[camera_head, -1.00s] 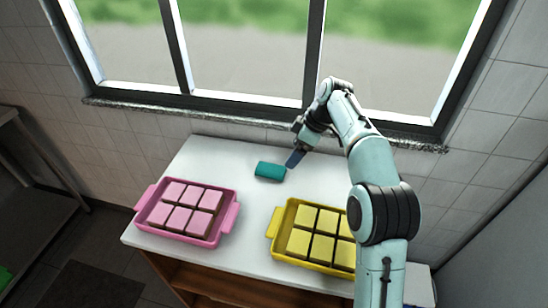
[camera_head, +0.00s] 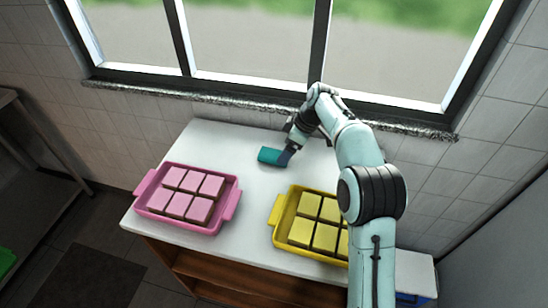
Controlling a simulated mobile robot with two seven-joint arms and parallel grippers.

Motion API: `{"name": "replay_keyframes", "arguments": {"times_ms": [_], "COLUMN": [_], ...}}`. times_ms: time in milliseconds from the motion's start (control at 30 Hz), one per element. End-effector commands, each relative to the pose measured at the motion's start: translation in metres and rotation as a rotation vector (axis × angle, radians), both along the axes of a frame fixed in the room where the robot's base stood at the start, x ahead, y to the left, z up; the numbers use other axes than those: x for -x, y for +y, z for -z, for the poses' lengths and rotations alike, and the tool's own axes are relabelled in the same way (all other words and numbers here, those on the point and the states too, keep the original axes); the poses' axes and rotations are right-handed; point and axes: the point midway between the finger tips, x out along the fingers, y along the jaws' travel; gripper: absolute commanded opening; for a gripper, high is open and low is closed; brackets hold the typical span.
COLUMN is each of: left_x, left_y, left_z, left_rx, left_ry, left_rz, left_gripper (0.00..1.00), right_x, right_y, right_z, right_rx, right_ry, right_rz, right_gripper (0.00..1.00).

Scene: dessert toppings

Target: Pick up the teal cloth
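The teal cloth (camera_head: 269,156) is a small rolled or folded bundle lying on the white table (camera_head: 222,147), towards the back. My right gripper (camera_head: 285,157) is at the right end of the cloth, with its fingers against or around that end. The fingers are too small and partly hidden to tell whether they are open or shut. My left gripper is not in view.
A pink tray (camera_head: 229,206) with several pink squares stands at the left front. A yellow tray (camera_head: 275,211) with several yellow squares stands at the right, partly behind my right arm. A window sill (camera_head: 200,103) runs behind the table.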

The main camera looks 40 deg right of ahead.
Motion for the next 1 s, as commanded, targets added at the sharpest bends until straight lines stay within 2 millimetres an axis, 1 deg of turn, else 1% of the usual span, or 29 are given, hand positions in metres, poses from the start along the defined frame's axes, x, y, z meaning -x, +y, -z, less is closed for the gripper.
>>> {"name": "replay_keyframes", "arguments": {"times_ms": [200,267,333,500,533,567,600,667,700,733,1000], "left_x": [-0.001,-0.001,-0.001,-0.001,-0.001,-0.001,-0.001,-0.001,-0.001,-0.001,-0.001], "left_y": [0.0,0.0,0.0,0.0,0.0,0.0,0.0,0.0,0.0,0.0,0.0], "left_z": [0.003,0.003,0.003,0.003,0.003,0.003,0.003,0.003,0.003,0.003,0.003], "left_rx": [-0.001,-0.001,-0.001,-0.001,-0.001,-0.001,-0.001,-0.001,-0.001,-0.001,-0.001], "left_ry": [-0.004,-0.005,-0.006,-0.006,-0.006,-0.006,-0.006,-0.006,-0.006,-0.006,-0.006], "left_rz": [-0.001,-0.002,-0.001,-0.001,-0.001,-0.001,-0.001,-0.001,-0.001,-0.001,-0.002], "left_gripper": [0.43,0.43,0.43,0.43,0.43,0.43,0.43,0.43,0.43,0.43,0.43], "right_x": [-0.014,-0.016,-0.018,-0.018,-0.018,-0.018,-0.018,-0.018,-0.018,-0.018,-0.018], "right_y": [0.01,0.011,0.012,0.012,0.012,0.012,0.012,0.012,0.012,0.012,0.012], "right_z": [0.03,0.037,0.04,0.04,0.04,0.04,0.04,0.04,0.04,0.04,0.039], "right_rx": [-0.001,-0.002,-0.001,0.0,0.0,0.0,0.0,0.0,0.0,-0.001,-0.001], "right_ry": [0.004,0.004,0.002,0.0,0.0,0.0,0.0,0.0,0.0,0.001,0.001], "right_rz": [-0.002,-0.002,-0.002,-0.001,-0.001,-0.001,-0.001,-0.001,-0.001,-0.002,-0.002], "right_gripper": [0.89,0.89,0.89,0.89,0.86,0.76,0.63,0.44,0.31,0.29,0.29]}}
